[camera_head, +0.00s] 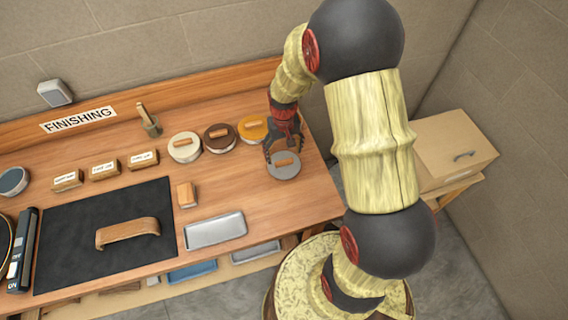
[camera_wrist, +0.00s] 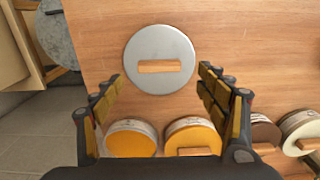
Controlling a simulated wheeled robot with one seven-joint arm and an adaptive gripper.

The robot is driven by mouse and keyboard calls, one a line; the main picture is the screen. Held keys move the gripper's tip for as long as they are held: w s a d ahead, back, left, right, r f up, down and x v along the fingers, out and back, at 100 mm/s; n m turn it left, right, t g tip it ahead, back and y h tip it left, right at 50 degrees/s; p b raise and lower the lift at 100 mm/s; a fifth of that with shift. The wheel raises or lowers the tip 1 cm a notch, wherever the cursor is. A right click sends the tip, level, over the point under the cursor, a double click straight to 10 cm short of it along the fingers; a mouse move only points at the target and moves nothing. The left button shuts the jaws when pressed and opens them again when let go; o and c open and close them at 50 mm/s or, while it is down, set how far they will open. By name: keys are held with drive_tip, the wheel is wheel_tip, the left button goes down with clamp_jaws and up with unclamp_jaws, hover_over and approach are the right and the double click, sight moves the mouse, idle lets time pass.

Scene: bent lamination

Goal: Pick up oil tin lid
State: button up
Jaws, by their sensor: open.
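The oil tin lid, a round grey disc with a wooden bar handle, lies flat on the bench near its right end (camera_head: 284,171). In the wrist view the lid (camera_wrist: 160,81) is fully visible, handle across its middle. My gripper (camera_head: 283,150) is open and empty above the lid. In the wrist view my gripper's fingers (camera_wrist: 160,75) are spread to either side of the handle, apart from it. An open tin with amber contents (camera_wrist: 132,140) stands beside the lid; in the head view my gripper largely hides it.
Lidded tins with orange (camera_head: 252,128), brown (camera_head: 219,137) and cream (camera_head: 185,146) lids stand in a row left of my gripper. A metal tray (camera_head: 215,231) and a wooden block (camera_head: 186,195) lie further left. The bench (camera_head: 254,190) is clear around the lid's front and left.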

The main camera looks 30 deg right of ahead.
sight(284, 161)
wheel_tip(284, 161, down, 5)
drive_tip(key=shift+r, duration=0.1)
drive_tip(key=shift+s, duration=0.1)
drive_tip(key=shift+c, duration=0.3)
drive_tip(key=c, duration=1.1)
drive_tip(key=shift+c, duration=0.3)
